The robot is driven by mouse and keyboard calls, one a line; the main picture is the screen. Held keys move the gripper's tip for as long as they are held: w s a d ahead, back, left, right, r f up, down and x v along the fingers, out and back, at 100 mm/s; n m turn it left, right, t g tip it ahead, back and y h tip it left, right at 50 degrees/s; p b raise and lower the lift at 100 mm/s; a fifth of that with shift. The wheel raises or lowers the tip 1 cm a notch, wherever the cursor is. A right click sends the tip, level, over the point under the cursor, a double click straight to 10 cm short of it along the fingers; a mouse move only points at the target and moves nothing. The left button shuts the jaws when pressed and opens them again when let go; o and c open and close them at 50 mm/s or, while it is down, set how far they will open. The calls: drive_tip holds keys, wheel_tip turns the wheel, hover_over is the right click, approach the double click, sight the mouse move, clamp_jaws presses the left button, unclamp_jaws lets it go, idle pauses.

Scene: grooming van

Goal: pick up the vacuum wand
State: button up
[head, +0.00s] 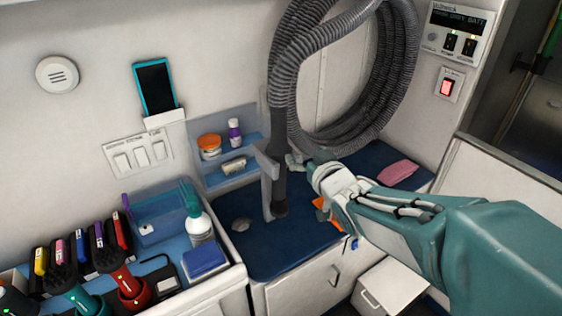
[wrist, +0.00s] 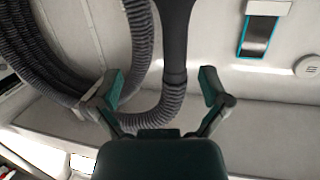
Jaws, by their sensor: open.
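The vacuum wand (head: 279,185) is a dark grey tube hanging upright at the end of a ribbed grey hose (head: 285,75), beside a light grey bracket (head: 267,180). Its lower end is just above the dark blue counter mat (head: 270,252). My gripper (head: 305,167) is just right of the wand, with its fingers toward it; one finger is partly hidden. In the wrist view, my open gripper (wrist: 162,92) has a finger on each side of the wand (wrist: 174,40) as pictured. No finger appears to touch it. I cannot tell the depth between them.
The hose hangs in large loops on the wall above my gripper. A blue shelf (head: 192,176) with small jars is left of the wand. An orange item (head: 322,212) and a pink cloth (head: 398,172) lie on the mat.

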sight(283, 139)
drive_tip(key=w+a, duration=0.3)
drive_tip(key=w+a+f, duration=0.1)
drive_tip(key=w+a, duration=0.1)
drive_tip(key=shift+a, duration=0.2)
drive_tip(key=shift+w+d, duration=0.15)
drive_tip(key=shift+w, duration=0.1)
drive_tip(key=w, duration=0.4)
drive_tip(key=shift+f, duration=0.35)
drive_tip(key=shift+w+a, duration=0.2)
drive_tip(key=shift+a, duration=0.25)
drive_tip(key=shift+a+f, duration=0.1)
drive_tip(key=shift+a, duration=0.35)
drive_tip(key=shift+d, duration=0.15)
drive_tip(key=c, duration=0.8)
drive_tip(key=shift+d, duration=0.3)
clamp_jaws()
